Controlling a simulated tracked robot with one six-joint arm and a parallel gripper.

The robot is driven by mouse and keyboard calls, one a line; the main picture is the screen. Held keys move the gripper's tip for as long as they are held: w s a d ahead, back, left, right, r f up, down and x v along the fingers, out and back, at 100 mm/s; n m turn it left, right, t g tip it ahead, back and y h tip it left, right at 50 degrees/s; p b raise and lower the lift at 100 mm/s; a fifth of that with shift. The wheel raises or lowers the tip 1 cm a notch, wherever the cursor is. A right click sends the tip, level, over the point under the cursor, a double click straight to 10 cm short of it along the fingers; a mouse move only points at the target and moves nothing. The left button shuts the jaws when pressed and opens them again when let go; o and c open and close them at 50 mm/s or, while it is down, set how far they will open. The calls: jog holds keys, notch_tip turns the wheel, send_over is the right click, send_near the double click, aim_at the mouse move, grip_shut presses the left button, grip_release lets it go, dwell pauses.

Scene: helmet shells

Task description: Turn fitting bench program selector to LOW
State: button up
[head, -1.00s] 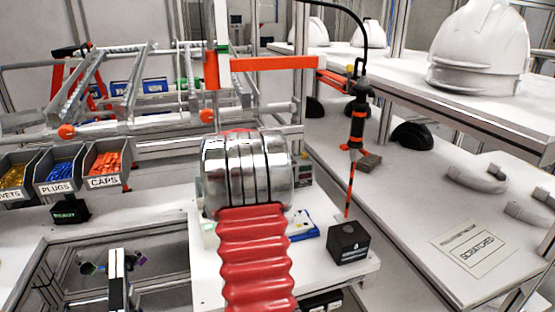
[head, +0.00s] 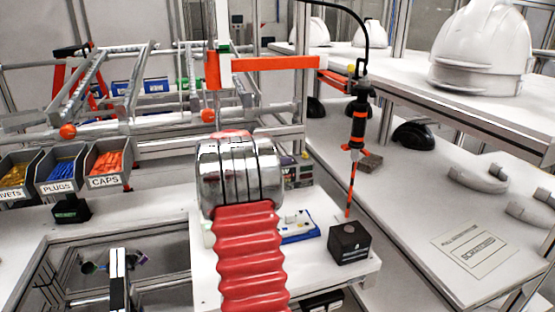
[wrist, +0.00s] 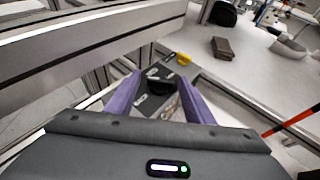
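The fitting bench control box, a grey panel (head: 299,174), stands behind my arm at the back of the white bench in the head view; my arm hides part of it. In the wrist view the dark panel (wrist: 150,104) shows between my fingers, with a black selector knob (wrist: 161,84) and small pale labels too small to read. The knob's setting cannot be made out. My gripper (wrist: 162,80) has two purple fingers spread apart, open and empty, with the knob between them in the picture. Whether they touch it cannot be told. In the head view my arm mostly hides my gripper.
A blue-and-white item (head: 298,227) and a black box (head: 349,243) are on the bench. A black-and-orange tool (head: 357,125) hangs to the right. Bins (head: 107,160) stand left; white helmets (head: 482,50) sit on the right shelf. A metal rail (wrist: 90,50) crosses the wrist view.

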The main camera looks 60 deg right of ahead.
jog(key=shift+o, duration=0.4)
jog(key=v, duration=1.3)
jog(key=shift+a, duration=0.35)
jog(key=shift+r, duration=0.1)
